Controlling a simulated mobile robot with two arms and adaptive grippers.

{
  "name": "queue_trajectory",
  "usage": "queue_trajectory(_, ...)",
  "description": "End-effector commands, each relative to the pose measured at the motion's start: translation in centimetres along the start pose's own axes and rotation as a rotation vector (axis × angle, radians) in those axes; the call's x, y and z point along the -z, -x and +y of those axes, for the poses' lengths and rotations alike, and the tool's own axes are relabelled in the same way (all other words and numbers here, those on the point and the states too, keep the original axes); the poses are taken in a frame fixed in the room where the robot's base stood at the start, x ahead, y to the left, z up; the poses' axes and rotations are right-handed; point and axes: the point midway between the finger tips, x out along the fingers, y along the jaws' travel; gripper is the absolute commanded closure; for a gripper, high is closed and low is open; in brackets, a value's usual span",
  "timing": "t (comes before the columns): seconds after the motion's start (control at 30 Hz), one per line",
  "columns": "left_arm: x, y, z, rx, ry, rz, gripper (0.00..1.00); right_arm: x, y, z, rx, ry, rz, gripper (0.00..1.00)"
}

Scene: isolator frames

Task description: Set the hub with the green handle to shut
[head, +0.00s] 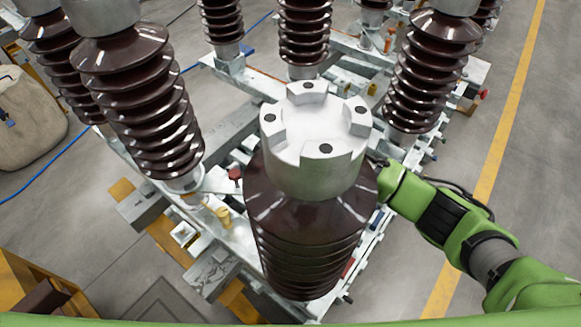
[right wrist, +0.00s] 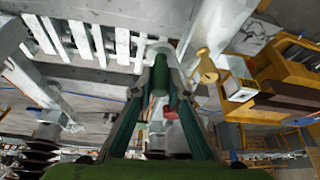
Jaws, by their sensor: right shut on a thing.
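The green handle (right wrist: 157,78) shows in the right wrist view, upright in the picture between the fingers of my right gripper (right wrist: 161,80). The gripper is shut on it. A pale grey part, seemingly the hub (right wrist: 158,48), shows just beyond the handle's top; its setting cannot be read. In the head view my right arm comes in from the right and goes behind the front brown insulator (head: 312,235), which hides the gripper, green handle and hub. My left gripper is not in view.
A yellow handle (head: 222,215) and a red handle (head: 235,173) sit on the metal frame left of the front insulator. Several brown ribbed insulators stand around it. The floor to the right, by the yellow line (head: 495,150), is clear.

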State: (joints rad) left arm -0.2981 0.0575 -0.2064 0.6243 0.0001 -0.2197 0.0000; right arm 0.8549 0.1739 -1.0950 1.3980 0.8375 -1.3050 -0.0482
Motion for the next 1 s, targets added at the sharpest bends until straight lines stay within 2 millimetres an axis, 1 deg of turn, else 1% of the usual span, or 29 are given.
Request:
queue_trajectory(0.03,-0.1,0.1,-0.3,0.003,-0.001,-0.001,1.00,0.0,-0.3,-0.7,0.007,0.005,-0.010,1.00)
queue_trajectory(0.1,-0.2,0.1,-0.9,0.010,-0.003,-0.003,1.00,0.1,-0.4,-0.9,0.005,0.006,-0.012,1.00)
queue_trajectory(0.2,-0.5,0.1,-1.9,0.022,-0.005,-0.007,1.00,0.1,-0.4,-0.8,0.004,0.006,-0.013,1.00)
queue_trajectory(0.37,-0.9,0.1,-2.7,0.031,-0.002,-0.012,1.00,0.1,-0.4,-0.8,0.003,0.005,-0.013,1.00)
queue_trajectory(0.4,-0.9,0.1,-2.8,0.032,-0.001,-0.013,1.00,0.1,-0.4,-0.8,0.003,0.005,-0.012,0.80)
queue_trajectory(0.43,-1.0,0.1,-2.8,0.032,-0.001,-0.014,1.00,0.1,-0.4,-0.8,0.003,0.005,-0.012,0.72)
queue_trajectory(0.47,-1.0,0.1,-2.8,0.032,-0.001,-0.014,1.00,0.1,-0.4,-0.8,0.003,0.005,-0.012,0.69)
queue_trajectory(0.67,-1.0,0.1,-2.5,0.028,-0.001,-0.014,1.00,0.3,-0.3,-0.7,0.002,0.005,-0.007,0.69)
queue_trajectory(0.77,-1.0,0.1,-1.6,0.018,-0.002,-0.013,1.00,0.3,-0.2,-0.7,0.001,0.005,-0.006,0.69)
queue_trajectory(0.83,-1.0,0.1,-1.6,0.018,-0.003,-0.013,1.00,0.4,0.1,-0.6,0.001,0.005,-0.005,0.69)
queue_trajectory(0.93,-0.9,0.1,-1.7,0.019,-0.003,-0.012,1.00,0.4,1.1,-0.6,0.001,0.005,-0.003,0.69)
queue_trajectory(1.0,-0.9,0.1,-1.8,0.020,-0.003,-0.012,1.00,0.4,2.3,-0.6,0.000,0.005,-0.003,0.69)
